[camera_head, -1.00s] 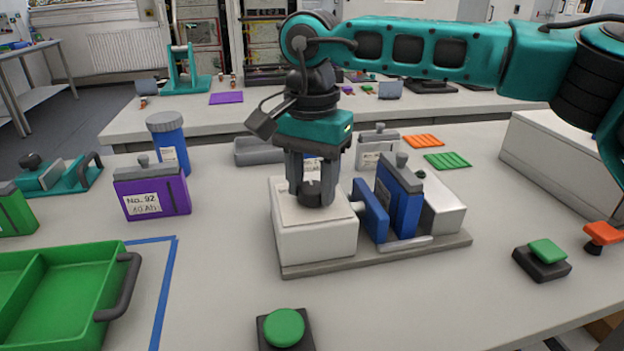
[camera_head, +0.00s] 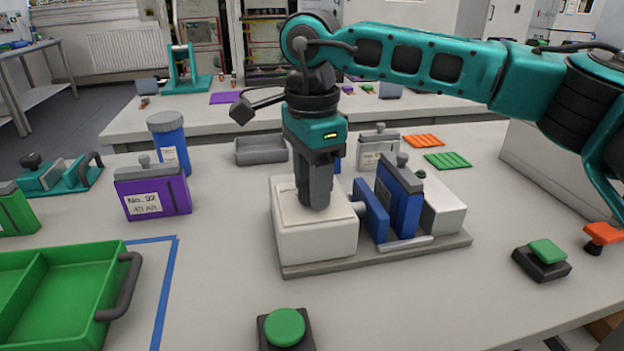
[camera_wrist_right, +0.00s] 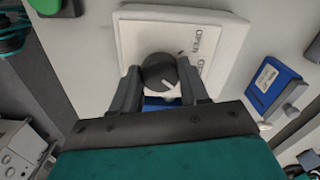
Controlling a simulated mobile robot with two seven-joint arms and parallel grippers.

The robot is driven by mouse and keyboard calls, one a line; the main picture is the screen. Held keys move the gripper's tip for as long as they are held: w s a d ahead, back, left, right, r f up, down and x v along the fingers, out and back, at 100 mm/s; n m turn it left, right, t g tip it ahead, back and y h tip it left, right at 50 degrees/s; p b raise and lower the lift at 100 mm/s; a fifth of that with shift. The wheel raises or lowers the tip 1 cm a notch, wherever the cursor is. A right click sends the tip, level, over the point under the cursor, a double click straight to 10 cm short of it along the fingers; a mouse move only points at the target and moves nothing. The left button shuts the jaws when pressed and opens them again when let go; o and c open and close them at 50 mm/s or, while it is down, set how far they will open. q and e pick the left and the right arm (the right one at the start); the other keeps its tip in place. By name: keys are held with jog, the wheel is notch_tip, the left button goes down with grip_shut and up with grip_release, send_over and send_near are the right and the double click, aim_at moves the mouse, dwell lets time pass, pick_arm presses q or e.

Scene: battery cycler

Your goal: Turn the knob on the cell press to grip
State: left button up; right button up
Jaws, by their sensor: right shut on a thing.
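The cell press (camera_head: 318,240) stands on the table, its white block on a grey base plate. My right gripper (camera_head: 315,203) points down at the block's top. In the right wrist view its fingers stand either side of the dark round knob (camera_wrist_right: 157,70) and are shut on it. The knob carries a white pointer mark, towards the lower right there. The label "OPEN" is readable beside it; a second label is partly covered. The fingers hide the knob in the head view. A blue cell (camera_head: 405,205) stands upright beside the press's blue plate (camera_head: 370,212). My left gripper is not in view.
A green tray (camera_head: 60,252) lies at the left. A purple cell (camera_head: 165,198) and a blue bottle (camera_head: 172,145) stand behind it. Green buttons are at the front (camera_head: 285,327) and right (camera_head: 547,252). The table between tray and press is clear.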

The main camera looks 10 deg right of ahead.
jog(key=shift+m, duration=0.3)
jog(key=o, duration=1.1)
jog(key=shift+c, duration=0.2)
notch_tip(320, 180, up, 13)
jog(key=p, duration=0.2)
